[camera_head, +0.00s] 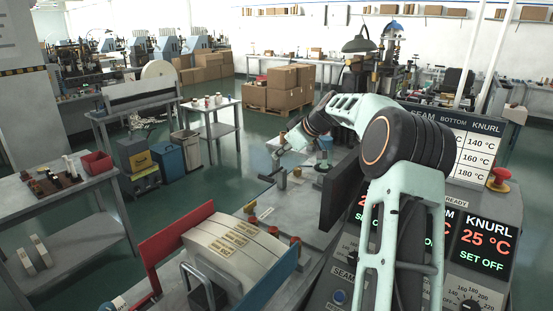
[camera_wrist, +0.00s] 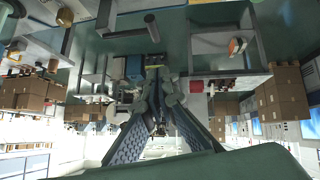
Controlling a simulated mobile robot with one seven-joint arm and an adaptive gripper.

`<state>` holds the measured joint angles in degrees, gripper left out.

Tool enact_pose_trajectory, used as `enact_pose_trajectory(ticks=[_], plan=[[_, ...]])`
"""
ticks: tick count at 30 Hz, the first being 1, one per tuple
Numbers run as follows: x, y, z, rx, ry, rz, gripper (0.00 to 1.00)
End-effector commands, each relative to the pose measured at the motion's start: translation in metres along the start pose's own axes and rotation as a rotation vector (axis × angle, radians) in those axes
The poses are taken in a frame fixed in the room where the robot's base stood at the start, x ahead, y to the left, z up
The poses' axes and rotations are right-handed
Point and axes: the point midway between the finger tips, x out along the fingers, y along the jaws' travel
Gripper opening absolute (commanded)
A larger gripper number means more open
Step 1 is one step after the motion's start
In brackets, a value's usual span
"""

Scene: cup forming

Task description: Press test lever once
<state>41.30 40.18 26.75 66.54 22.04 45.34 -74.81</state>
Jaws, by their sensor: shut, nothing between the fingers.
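My gripper (camera_wrist: 158,130) shows in the wrist view with its two dark textured fingers converging to a shut tip, nothing held. In the head view my pale green arm rises on the right and bends left and down over the machine's far end. The gripper there is small, close to a grey T-shaped post (camera_head: 280,176) on the machine top. I cannot tell whether they touch. I cannot make out for certain which part is the test lever. The machine's control panel (camera_head: 481,235) reads "KNURL 25 °C SET OFF" and is partly hidden behind my arm.
A stack of cream sleeves (camera_head: 232,246) stands between red and blue plates at the front. A red mushroom button (camera_head: 498,179) sits at the panel's right. A steel bench (camera_head: 75,222) with a red bin (camera_head: 97,163) is at left. Green floor lies between.

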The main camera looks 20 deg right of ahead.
Motion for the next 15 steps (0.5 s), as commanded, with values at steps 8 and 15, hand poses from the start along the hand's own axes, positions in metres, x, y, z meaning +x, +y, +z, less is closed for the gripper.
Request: enact_pose_trajectory(ticks=[8,15], plan=[[0.055,-0.001,-0.002,0.0,-0.001,-0.004,0.0],[0.091,0.0,0.01,0.003,-0.003,-0.002,0.0]])
